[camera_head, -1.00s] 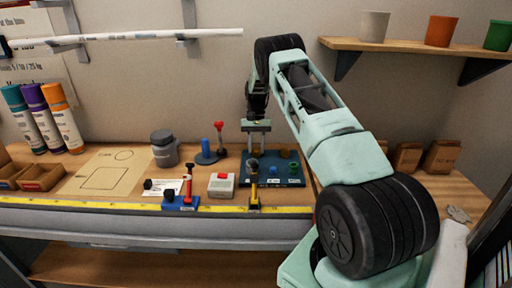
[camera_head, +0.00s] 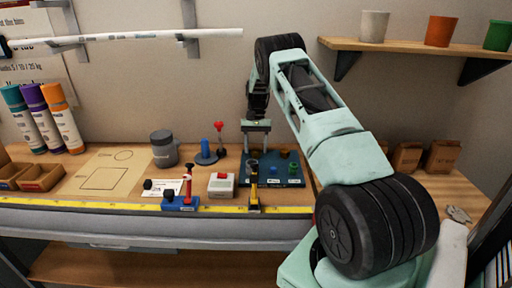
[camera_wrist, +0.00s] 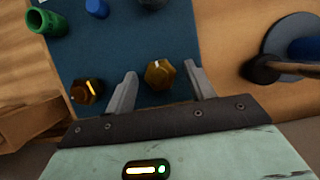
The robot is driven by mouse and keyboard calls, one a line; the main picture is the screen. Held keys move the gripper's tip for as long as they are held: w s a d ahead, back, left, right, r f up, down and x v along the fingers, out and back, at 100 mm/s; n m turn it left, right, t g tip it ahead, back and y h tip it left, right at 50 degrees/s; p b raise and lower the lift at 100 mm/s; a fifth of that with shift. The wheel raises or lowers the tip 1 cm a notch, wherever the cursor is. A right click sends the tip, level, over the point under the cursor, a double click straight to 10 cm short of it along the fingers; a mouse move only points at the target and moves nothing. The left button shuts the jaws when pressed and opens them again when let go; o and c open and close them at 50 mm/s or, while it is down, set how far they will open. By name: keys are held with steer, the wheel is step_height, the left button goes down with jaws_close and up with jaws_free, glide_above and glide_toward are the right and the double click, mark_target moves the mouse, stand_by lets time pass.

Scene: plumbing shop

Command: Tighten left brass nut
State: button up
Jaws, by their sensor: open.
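The left brass nut (camera_wrist: 158,75) is a hexagonal brass piece with a pale mark on its rim, on the blue board (camera_wrist: 110,48). In the wrist view it lies between the tips of my gripper (camera_wrist: 162,70), with a visible gap to each finger. My gripper is open and empty. The wrist view is turned round, so the other brass nut (camera_wrist: 86,91), with a bright yellow mark, shows at left there. In the head view my gripper (camera_head: 256,148) is over the left part of the board (camera_head: 290,182), and the left nut is hard to make out.
A green fitting (camera_wrist: 45,22) and a blue one (camera_wrist: 97,8) stand on the board. A round stand with a blue post (camera_head: 205,150) is beside it at left. A grey-white box with a red button (camera_head: 221,185) and a yellow tape (camera_head: 120,206) are nearer the front.

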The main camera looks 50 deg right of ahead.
mark_target(256, 149)
step_height(256, 149, up, 10)
steer(key=b, duration=0.2)
stand_by(0.7)
steer(key=w+a+r+n, duration=0.1)
steer(key=a+r+n, duration=0.1)
steer(key=a, duration=0.8)
steer(key=w+a+r+n, duration=0.1)
steer(key=a+r+n, duration=0.1)
steer(key=a, duration=0.9)
steer(key=s+a+r+n+h, duration=0.1)
steer(key=s+a+n, duration=0.15)
steer(key=a, duration=0.55)
steer(key=s+a+r+n, duration=0.15)
steer(key=s+a, duration=0.25)
steer(key=a, duration=0.4)
steer(key=s+a+n+t+h, duration=0.15)
steer(key=s+a+n, duration=0.45)
steer(key=s+a, duration=0.65)
steer(key=s+f+n+t, duration=0.1)
steer(key=s+f+n, duration=0.1)
steer(key=s, duration=1.2)
steer(key=shift+f+n, duration=0.2)
steer(key=shift+n, duration=0.7)
